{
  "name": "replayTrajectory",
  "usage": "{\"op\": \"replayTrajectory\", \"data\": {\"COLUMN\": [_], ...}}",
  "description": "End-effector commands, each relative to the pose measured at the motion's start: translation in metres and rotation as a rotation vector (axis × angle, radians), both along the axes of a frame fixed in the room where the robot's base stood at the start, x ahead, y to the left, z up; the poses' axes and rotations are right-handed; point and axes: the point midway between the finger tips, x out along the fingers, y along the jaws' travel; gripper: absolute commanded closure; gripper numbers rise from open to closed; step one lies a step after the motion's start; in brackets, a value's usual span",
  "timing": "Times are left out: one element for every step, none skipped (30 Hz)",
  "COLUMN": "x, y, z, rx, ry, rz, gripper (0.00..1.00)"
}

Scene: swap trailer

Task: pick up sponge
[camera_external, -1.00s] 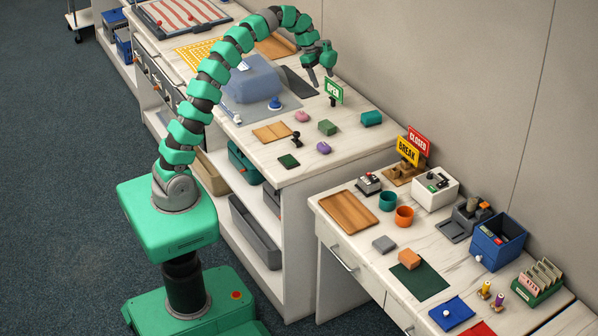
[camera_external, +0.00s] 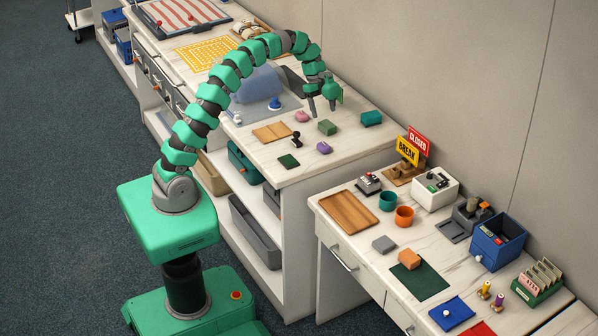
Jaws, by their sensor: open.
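No object is plainly marked as the sponge, and I cannot tell which small block it is. Candidates on the upper counter are a green block (camera_external: 327,127), a teal block (camera_external: 371,118), a pink piece (camera_external: 302,116) and a purple piece (camera_external: 324,147). On the lower counter are an orange block (camera_external: 409,258) and a grey block (camera_external: 384,244). My gripper (camera_external: 322,110) is open and empty, fingers pointing down above the upper counter. In the picture it is just above the green block and right of the pink piece. Its exact height is unclear.
A dark stamp-like piece (camera_external: 296,138), a tan board (camera_external: 272,132) and a blue-knobbed piece (camera_external: 275,103) share the upper counter. The lower counter holds a wooden tray (camera_external: 348,212), teal cup (camera_external: 387,201), orange cup (camera_external: 404,216) and a blue bin (camera_external: 498,243). The upper counter's front right is clear.

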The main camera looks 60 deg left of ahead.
Motion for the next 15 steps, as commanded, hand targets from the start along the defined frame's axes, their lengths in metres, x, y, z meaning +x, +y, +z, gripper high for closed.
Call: {"op": "replayTrajectory", "data": {"x": [-0.001,-0.001,-0.001,-0.001,-0.001,-0.001,-0.001,-0.001,-0.001,-0.001,-0.001,-0.002,-0.002,-0.002,-0.002], "y": [-0.003,-0.004,-0.005,-0.005,-0.006,-0.007,-0.008,-0.009,-0.012,-0.014,-0.016,-0.019,-0.021,-0.023,-0.025], "z": [-0.006,-0.009,-0.011,-0.012,-0.013,-0.015,-0.016,-0.019,-0.022,-0.025,-0.029,-0.034,-0.038,-0.042,-0.047], "rx": [-0.001,-0.001,-0.001,-0.001,-0.001,0.000,0.000,0.000,0.000,0.001,0.001,0.001,0.000,0.000,0.000], "ry": [0.004,0.004,0.005,0.005,0.004,0.004,0.004,0.004,0.003,0.002,0.002,0.002,0.003,0.005,0.005], "rz": [-0.002,-0.001,-0.001,-0.001,-0.002,-0.002,-0.002,-0.002,-0.001,-0.001,-0.001,-0.002,-0.002,-0.002,-0.002], "gripper": [0.33,0.33,0.33,0.33,0.33,0.33,0.33,0.33,0.33,0.33,0.33,0.33,0.33,0.33,0.33]}}
